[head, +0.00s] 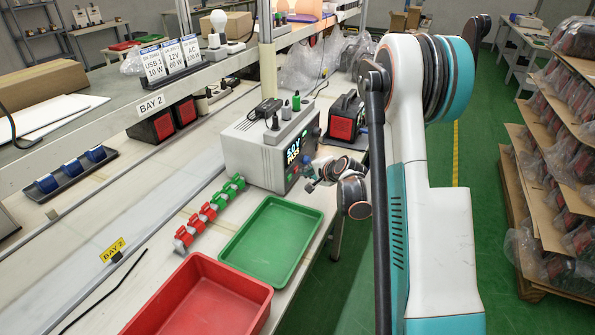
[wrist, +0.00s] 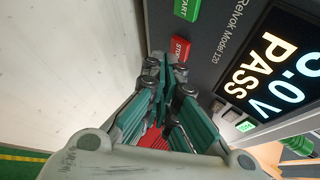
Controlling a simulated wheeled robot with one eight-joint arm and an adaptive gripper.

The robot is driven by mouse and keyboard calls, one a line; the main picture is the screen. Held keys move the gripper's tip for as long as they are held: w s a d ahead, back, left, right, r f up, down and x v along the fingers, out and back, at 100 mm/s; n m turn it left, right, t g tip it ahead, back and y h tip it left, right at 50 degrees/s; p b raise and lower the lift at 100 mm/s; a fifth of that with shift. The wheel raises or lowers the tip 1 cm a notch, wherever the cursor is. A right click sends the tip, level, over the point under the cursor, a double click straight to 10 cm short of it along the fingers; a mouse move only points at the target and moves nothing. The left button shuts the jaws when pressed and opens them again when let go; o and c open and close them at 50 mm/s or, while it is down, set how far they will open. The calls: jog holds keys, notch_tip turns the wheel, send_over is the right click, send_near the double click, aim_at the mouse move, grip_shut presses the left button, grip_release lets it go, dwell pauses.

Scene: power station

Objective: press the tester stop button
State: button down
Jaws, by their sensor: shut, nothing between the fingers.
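The tester (head: 258,150) is a grey box on the bench, with a lit screen (head: 298,150) facing my arm. In the wrist view its screen (wrist: 285,65) reads "5.0V PASS". The red stop button (wrist: 181,50), marked STOP, is on the dark front panel, with the green start button (wrist: 187,9) beside it. My gripper (wrist: 168,73) is shut and empty, its tips right by the stop button; I cannot tell whether they touch it. In the head view my gripper (head: 309,180) is in front of the tester's panel, and the stop button is too small to make out surely.
A green tray (head: 316,216) and a red tray (head: 264,300) lie on the bench in front of the tester. Several red and green clip-like parts (head: 209,211) stand left of them. A red-faced power unit (head: 341,127) is behind the tester. A loaded rack (head: 545,190) stands at right.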

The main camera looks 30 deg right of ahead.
jog(key=shift+s+d, duration=0.1)
jog(key=shift+s, duration=0.05)
jog(key=shift+s+d, duration=0.95)
jog(key=shift+s, duration=0.25)
jog(key=shift+s+d, duration=0.9)
jog(key=shift+s, duration=0.25)
